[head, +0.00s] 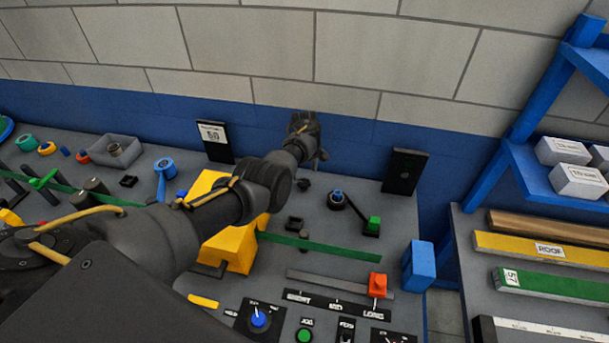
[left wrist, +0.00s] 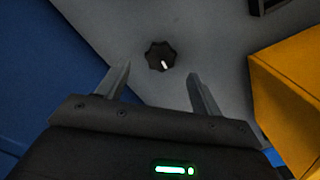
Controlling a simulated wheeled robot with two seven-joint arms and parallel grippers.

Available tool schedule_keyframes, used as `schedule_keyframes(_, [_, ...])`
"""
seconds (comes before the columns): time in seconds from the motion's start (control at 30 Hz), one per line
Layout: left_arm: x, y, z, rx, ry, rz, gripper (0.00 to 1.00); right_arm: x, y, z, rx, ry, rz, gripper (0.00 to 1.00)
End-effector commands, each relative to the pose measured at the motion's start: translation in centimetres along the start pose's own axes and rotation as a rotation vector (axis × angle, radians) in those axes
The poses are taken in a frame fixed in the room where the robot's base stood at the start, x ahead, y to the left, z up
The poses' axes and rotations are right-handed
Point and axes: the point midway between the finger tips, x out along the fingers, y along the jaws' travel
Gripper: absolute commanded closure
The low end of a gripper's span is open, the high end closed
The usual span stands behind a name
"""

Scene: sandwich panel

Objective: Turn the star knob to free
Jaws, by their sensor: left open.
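The star knob (left wrist: 160,56) is black and lobed, with a white mark that points toward the lower right in the left wrist view. It sits on the grey panel, just beyond and between my fingertips. My left gripper (left wrist: 158,72) is open and empty, its two fingers apart on either side of the knob's line and not visibly touching it. In the head view my left gripper (head: 312,145) is at the back of the panel near the blue wall band. I cannot surely pick out the star knob in the head view. My right gripper is not in view.
A yellow block (head: 232,245) stands beside my left forearm; a yellow block also shows in the left wrist view (left wrist: 290,95). A black upright plate (head: 404,172), a blue-topped knob (head: 337,197) and an orange slider (head: 378,285) are to the right. A blue shelf (head: 545,75) stands far right.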

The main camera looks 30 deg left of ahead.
Motion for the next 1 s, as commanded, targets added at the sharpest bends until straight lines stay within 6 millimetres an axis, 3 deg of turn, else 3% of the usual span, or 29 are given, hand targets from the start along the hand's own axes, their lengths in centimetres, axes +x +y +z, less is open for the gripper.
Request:
schedule_keyframes(0.03, [-1.4,0.1,0.1,0.0,0.002,0.003,0.34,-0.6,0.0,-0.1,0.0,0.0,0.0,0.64])
schedule_keyframes(0.2, [-4.1,0.0,0.0,0.001,0.002,0.002,0.34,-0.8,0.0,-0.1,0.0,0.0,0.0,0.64])
schedule_keyframes(0.4, [-5.9,0.0,0.1,0.0,-0.001,0.0,0.34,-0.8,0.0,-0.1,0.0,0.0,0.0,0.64])
schedule_keyframes(1.0, [-6.1,-0.2,-0.2,-0.006,0.001,0.0,0.34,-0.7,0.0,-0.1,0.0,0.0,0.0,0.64])
